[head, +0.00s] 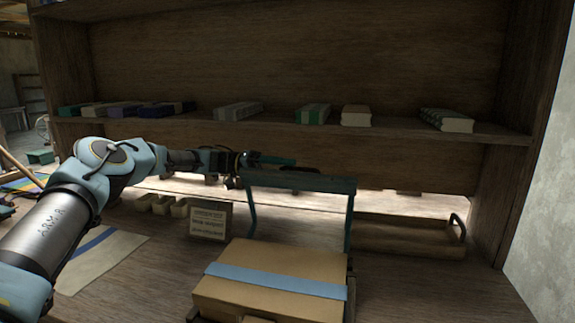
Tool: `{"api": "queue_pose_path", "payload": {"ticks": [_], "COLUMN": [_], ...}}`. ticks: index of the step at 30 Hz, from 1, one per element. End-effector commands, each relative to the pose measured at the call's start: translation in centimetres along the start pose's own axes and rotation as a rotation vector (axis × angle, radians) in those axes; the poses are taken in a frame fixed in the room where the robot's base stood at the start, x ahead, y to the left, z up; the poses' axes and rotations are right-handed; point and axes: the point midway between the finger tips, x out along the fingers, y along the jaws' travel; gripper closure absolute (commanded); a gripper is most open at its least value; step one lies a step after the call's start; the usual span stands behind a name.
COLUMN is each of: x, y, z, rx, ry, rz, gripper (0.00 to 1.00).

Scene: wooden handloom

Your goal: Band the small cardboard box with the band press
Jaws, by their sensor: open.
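The small cardboard box (250,296) is tan and sits low in the front middle of the bench. A light blue band (277,281) lies flat across its top from left to right; its ends under the box are hidden. The band press shows as a teal upright frame (349,218) with a crossbar (300,181), standing behind the box. My gripper (272,162) is open, at the left end of the crossbar and just above it. It is small and dark here, and I cannot tell whether it touches the press.
A small sign (209,222) and small bins (162,204) stand to the left. A wooden tray (410,236) with a handle lies to the right. The front right bench is clear.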

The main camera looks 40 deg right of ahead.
Motion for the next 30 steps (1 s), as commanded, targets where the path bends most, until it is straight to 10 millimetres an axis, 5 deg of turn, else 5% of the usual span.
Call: {"api": "queue_pose_path", "payload": {"ticks": [10,23,30], "x": [0.46,0.43,0.41], "y": [-0.02,-0.04,-0.08], "z": [0.03,0.03,0.04], "rx": [-0.001,-0.001,-0.001], "ry": [0.000,0.000,0.000], "rz": [0.000,-0.001,-0.001], "gripper": [0.53,1.00,1.00]}}
